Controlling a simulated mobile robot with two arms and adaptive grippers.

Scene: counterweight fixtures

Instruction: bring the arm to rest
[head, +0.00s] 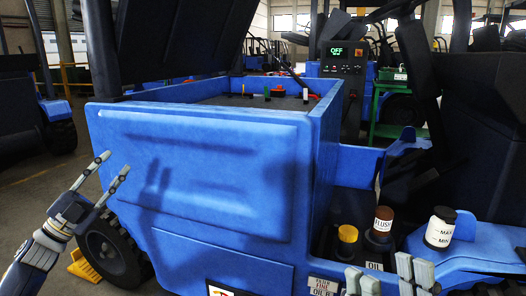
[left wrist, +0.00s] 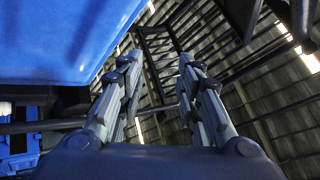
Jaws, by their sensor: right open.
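My left gripper (head: 115,163) is at the left in the head view, in front of the left end of a large blue vehicle body (head: 215,150). Its two fingers are apart, pointing up and to the right, with nothing between them. In the left wrist view the same gripper (left wrist: 159,62) shows its fingers spread and empty against the roof. My right gripper (head: 388,268) is at the bottom edge, right of centre, with its fingers apart and pointing up. It is in front of the bay with the caps; most of its arm is out of view.
A yellow cap (head: 347,234), a brown FLUSH bottle (head: 382,224) and a white MAX/MIN bottle (head: 440,228) stand just beyond my right gripper. A control box (head: 342,60) reads OFF. A yellow wheel chock (head: 84,266) lies beside the front tyre (head: 112,252). Floor shows at the left.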

